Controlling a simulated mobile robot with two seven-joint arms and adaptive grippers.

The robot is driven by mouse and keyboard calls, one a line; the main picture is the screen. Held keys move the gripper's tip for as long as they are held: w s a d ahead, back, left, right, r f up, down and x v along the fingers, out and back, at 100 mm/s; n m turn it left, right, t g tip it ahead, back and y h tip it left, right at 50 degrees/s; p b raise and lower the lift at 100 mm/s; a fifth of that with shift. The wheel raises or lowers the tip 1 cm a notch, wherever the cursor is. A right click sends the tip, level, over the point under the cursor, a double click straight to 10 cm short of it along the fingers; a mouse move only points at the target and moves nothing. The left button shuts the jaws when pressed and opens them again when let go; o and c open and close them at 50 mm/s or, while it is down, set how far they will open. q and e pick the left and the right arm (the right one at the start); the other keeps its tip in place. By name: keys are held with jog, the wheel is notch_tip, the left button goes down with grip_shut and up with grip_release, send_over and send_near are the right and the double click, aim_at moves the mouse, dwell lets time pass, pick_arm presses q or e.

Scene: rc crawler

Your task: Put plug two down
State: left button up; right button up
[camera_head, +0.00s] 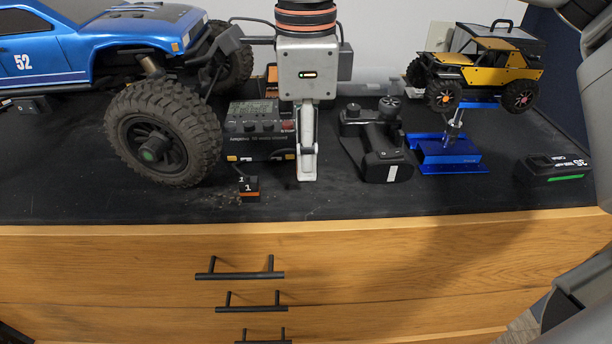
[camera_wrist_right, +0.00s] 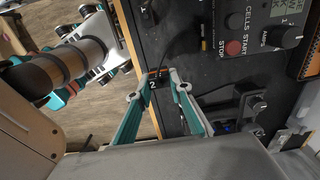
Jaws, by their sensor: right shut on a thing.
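My right gripper (camera_head: 308,172) reaches straight down in the middle of the head view, in front of the charger. In the right wrist view its fingertips (camera_wrist_right: 158,78) are shut on plug two (camera_wrist_right: 153,83), a small black piece marked "2" with orange on it. In the head view plug two is hidden by the fingers. The fingertips are low by the black tabletop; I cannot tell whether plug two touches it. Plug one (camera_head: 248,190), black and orange and marked "1", stands on the tabletop left of the gripper. My left gripper is not clearly in view.
The charger (camera_head: 253,130) stands behind the plugs. A blue truck (camera_head: 100,50) with large tyres is at left. A black transmitter (camera_head: 378,150), a blue stand (camera_head: 447,157) with a yellow crawler (camera_head: 490,65), and a battery (camera_head: 556,168) are at right. The front tabletop strip is mostly clear.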

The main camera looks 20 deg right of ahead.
jog(key=shift+f, duration=2.2)
jog(key=shift+f, duration=0.15)
jog(key=o, duration=0.8)
jog(key=shift+r, duration=0.45)
notch_tip(320, 180, up, 12)
jog(key=shift+f+p, duration=0.25)
jog(key=shift+p, duration=0.15)
